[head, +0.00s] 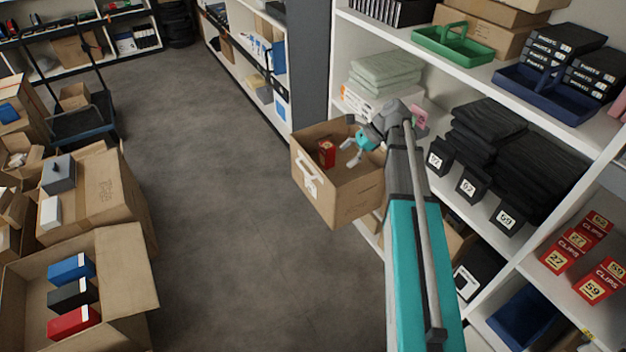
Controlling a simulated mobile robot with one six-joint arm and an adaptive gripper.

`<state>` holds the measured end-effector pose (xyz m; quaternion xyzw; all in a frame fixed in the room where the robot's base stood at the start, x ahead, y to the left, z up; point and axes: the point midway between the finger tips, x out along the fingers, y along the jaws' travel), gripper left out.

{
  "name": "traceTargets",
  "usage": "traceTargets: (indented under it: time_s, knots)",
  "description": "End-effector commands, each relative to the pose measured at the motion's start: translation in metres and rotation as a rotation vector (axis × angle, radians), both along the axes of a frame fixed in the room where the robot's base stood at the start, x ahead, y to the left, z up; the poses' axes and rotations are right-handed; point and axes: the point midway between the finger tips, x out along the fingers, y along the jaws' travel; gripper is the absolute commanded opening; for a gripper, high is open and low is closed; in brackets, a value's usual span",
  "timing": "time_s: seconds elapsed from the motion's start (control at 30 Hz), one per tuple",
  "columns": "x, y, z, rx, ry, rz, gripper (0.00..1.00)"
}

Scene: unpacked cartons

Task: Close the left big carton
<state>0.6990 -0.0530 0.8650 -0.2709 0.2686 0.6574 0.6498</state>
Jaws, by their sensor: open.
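A big brown carton (140,283) stands open at the lower left, with its right flap standing out. A blue box (71,268), a black box (73,294) and a red box (74,321) are inside it. Another big carton (105,190) stands behind it, with a grey box (59,173) and a white box (50,211) on its top. My gripper (350,153) is open and empty, far to the right of both. It is over or just inside a smaller open carton (357,200) that holds a red box (327,153).
Shelves with black folded cloths (510,150), a green tray (453,45), a blue tray (553,90) and red clip boxes (604,280) line the right side. A dark blue trolley (83,122) stands at upper left. The grey floor (235,220) between is clear.

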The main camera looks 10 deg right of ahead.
Motion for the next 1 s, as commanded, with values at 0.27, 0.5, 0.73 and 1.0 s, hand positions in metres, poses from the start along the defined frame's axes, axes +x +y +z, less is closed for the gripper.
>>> traceTargets:
  time_s: [0.27, 0.5, 0.73, 1.0]
  knots:
    - [0.004, 0.004, -0.015, -0.044, -0.053, 0.075, 0.39]
    - [0.016, 0.016, -0.051, -0.167, -0.201, 0.311, 0.00]
    - [0.029, 0.027, -0.090, -0.302, -0.359, 0.634, 0.00]
    - [0.045, 0.040, -0.128, -0.430, -0.504, 1.056, 0.00]
